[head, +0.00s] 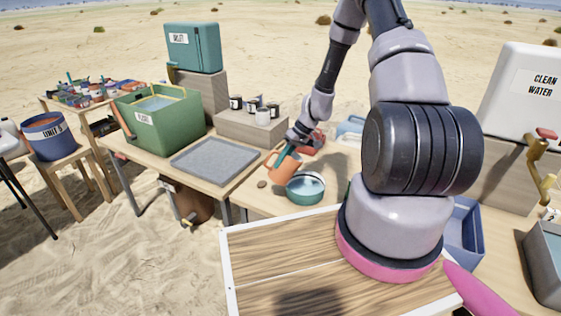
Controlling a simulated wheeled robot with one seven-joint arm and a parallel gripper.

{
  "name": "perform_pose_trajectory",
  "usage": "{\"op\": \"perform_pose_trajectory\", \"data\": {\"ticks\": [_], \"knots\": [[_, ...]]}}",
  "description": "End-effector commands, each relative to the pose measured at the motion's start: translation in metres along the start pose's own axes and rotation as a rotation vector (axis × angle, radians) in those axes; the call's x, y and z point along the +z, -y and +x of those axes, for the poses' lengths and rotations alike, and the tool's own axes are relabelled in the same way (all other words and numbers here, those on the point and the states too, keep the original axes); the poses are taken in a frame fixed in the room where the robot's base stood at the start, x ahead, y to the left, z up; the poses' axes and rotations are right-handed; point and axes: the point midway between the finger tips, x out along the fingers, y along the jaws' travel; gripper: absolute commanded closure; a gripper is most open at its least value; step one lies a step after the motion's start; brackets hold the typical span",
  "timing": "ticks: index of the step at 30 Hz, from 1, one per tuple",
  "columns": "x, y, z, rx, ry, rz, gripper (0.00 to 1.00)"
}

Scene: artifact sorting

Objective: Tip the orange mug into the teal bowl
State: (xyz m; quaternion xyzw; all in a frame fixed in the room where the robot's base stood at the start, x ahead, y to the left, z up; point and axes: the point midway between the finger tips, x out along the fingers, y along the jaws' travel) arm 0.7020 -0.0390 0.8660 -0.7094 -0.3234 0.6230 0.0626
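The orange mug (281,167) is in the middle of the head view, just left of and above the teal bowl (305,193). It looks tilted, with its lower right side close to the bowl's rim; I cannot tell if they touch. My gripper (288,150) comes down from the upper right and appears shut on the mug; the fingertips are small and partly hidden. The bowl stands upright on the wooden table (245,202). Its inside looks pale blue. I cannot see what the mug holds or whether anything flows.
A small brown disc (262,184) lies left of the bowl. A grey tray (213,160) and a green bin (160,122) stand further left. Several small jars (263,116) stand on a block behind. A red object (313,143) lies behind the gripper. A blue crate (466,236) is at right.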

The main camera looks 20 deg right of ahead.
Motion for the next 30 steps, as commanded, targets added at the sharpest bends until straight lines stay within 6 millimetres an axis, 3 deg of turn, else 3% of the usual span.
{"op": "perform_pose_trajectory", "data": {"ticks": [30], "knots": [[0.005, -0.014, 0.014, -0.241, -0.101, 0.006, 1.0]]}}
